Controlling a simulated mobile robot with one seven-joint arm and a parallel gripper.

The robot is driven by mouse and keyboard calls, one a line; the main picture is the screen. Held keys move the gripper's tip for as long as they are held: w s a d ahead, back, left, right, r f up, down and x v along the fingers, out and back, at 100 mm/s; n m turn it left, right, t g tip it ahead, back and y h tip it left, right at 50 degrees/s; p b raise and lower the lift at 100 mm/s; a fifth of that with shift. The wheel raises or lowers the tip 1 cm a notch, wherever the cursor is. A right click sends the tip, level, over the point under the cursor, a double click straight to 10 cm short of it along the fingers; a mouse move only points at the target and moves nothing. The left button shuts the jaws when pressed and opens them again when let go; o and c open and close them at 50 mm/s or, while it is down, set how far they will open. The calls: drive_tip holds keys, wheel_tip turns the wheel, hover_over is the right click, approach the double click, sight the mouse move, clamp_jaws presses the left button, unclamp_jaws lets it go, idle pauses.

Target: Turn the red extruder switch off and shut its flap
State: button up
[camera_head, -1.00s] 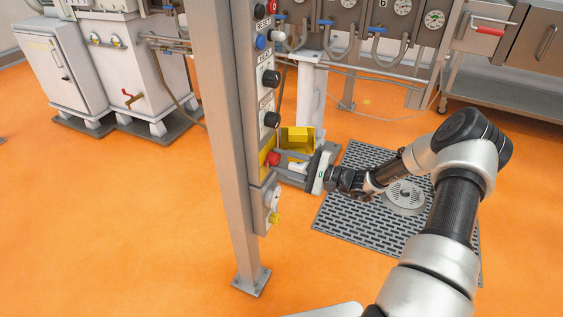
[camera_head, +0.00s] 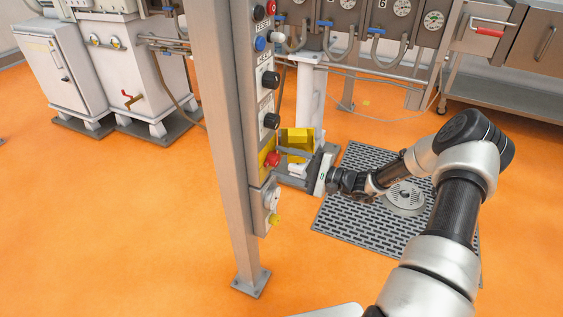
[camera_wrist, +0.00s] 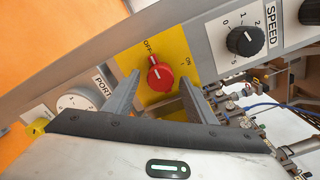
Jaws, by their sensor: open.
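The red switch (camera_wrist: 160,78) is a round knob on a yellow plate (camera_wrist: 150,24) in the wrist view. Its white mark points to the OFF label. It also shows in the head view (camera_head: 273,159), low on the post's panel. A yellow flap (camera_head: 297,137) stands open beside it, sticking out to the right. My gripper (camera_wrist: 159,79) is open, with one finger on each side of the knob. I cannot tell whether either finger touches it. In the head view my gripper (camera_head: 291,163) reaches the switch from the right.
Black knobs (camera_head: 270,79) and a blue button (camera_head: 260,43) sit above on the panel. A white PORT dial (camera_wrist: 81,102) lies beside the yellow plate. A steel post (camera_head: 222,130) stands left of the panel. A floor grate (camera_head: 345,215) lies below my arm; orange floor is clear at left.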

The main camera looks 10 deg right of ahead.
drive_tip(key=p+v, duration=0.2)
drive_tip(key=v, duration=1.5)
drive_tip(key=shift+a, duration=0.1)
